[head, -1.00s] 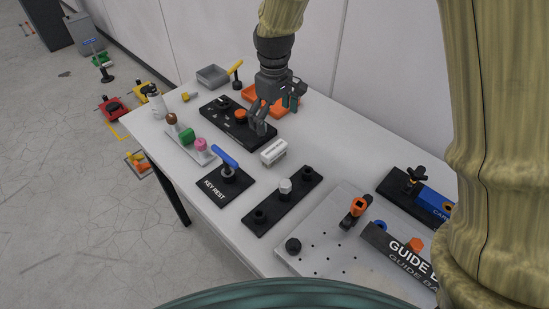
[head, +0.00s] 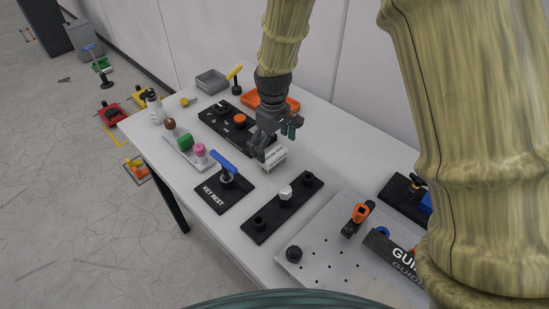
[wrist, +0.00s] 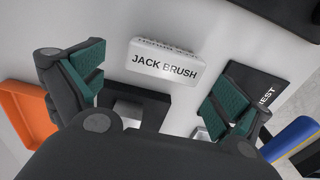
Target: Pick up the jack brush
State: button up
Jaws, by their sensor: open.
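The jack brush is a white block with a "JACK BRUSH" label in the wrist view (wrist: 165,62). In the head view the brush (head: 275,160) lies on the pale table, partly hidden by my gripper. My gripper (head: 272,142) is above and just behind it, pointing down. In the wrist view its green-padded fingers (wrist: 157,88) are spread wide and empty. The brush shows beyond the fingers, toward the top of that view, apart from both pads.
A black panel with an orange knob (head: 239,120) and an orange tray (head: 252,97) lie behind the gripper. The KEY REST plate (head: 226,196) with a blue handle and a black bar (head: 262,226) with a white knob are nearer. Bare table lies right of the brush.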

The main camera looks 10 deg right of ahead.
aim_at(272, 152)
jog(key=f, duration=0.1)
jog(key=f+p, duration=0.1)
jog(key=shift+s+a+f, duration=0.15)
jog(key=shift+s+f, duration=0.05)
jog(key=shift+f, duration=1.1)
jog(key=c, duration=1.1)
jog(key=shift+r+b, duration=0.9)
jog(key=shift+r, duration=4.1)
